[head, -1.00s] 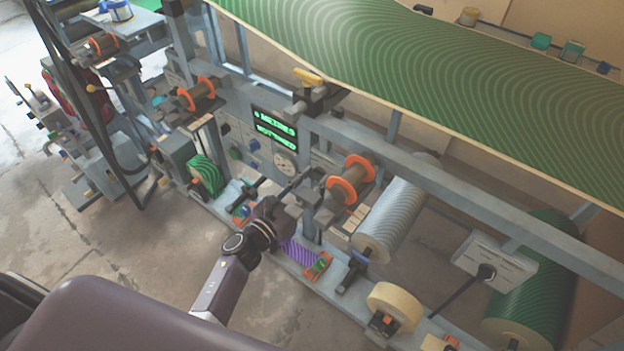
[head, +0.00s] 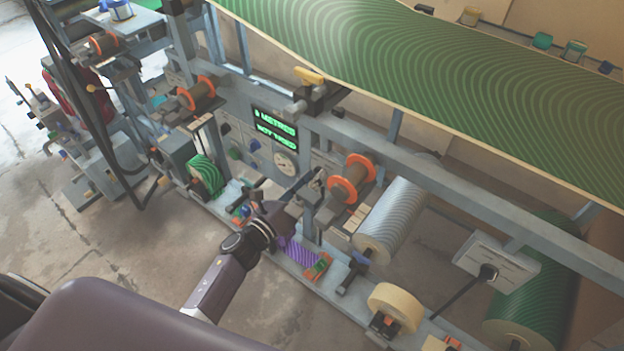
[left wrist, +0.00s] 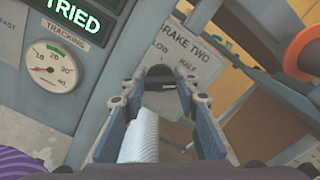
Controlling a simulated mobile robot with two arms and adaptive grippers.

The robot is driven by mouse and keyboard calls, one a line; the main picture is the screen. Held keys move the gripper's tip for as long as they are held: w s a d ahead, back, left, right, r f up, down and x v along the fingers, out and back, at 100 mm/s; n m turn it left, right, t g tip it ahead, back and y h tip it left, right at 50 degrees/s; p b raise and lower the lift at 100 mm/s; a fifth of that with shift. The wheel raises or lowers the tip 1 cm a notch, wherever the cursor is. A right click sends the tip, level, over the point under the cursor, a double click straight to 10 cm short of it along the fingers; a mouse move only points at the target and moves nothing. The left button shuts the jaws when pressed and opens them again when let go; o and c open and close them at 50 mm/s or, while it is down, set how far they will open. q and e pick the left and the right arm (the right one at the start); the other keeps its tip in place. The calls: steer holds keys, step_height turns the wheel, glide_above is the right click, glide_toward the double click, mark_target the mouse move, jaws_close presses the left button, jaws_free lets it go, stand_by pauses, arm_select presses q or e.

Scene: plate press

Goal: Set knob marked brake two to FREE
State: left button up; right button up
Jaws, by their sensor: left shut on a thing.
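In the left wrist view a pale plate (left wrist: 199,62) reads "BRAKE TWO", with "LOW" and "HALF" legible; no FREE mark can be read. A dark knob (left wrist: 158,72) sits in front of this plate, between my left gripper's fingertips. My left gripper (left wrist: 162,92) is shut on the knob, its fingers on either side. Which mark the knob points to cannot be told. In the head view my left gripper (head: 303,196) reaches the machine's front below the display, and the knob is hidden there. My right gripper is in neither view.
A tracking gauge (left wrist: 52,67) is left of the gripper, below a lit green display (head: 275,128). An orange-flanged spool (head: 351,179) and a silver roll (head: 397,222) are right of the gripper. A ribbed pale cylinder (left wrist: 139,138) shows between the fingers. Floor at the left front is clear.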

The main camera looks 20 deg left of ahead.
arm_select(q)
steer(key=shift+s+d+f+n+p, duration=0.15)
steer(key=shift+n+p, duration=0.35)
steer(key=shift+n, duration=4.25)
steer(key=shift+w+a+f+n+p, duration=0.15)
steer(key=shift+n+p, duration=0.35)
steer(key=shift+n, duration=4.3)
steer(key=shift+s+d+f+n+p, duration=0.1)
steer(key=shift+f+n+p, duration=0.3)
steer(key=shift+n, duration=4.35)
steer(key=shift+r, duration=0.15)
steer(key=o, duration=1.1)
steer(key=shift+o, duration=0.2)
